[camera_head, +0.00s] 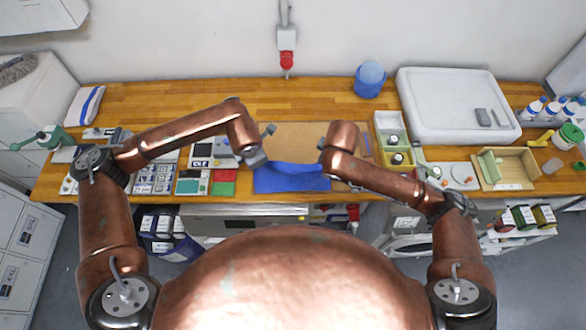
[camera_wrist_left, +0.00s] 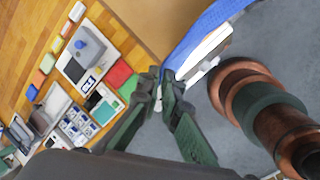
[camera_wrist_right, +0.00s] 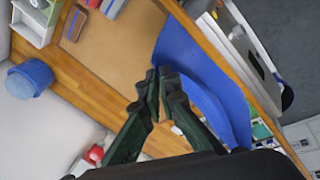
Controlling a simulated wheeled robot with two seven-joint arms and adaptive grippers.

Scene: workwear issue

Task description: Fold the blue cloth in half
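The blue cloth (camera_head: 288,182) lies at the front edge of the wooden bench, partly on a brown board (camera_head: 290,138). Its far edge looks raised and sags slightly between my two grippers. My left gripper (camera_head: 264,158) is at the far left corner; its fingertips are together at the cloth's edge (camera_wrist_left: 188,48) in the left wrist view. My right gripper (camera_head: 324,165) is at the far right corner; in the right wrist view its fingertips meet beside the cloth (camera_wrist_right: 195,65). Both appear shut on the cloth, though the pinched corners are mostly hidden by the fingers.
Red and green squares (camera_head: 223,182) and small trays lie left of the cloth. A divided box (camera_head: 390,130) stands to its right. A blue tub (camera_head: 368,88) and a large white tray (camera_head: 455,105) are behind. The bench's front edge drops to an appliance (camera_head: 245,212) below.

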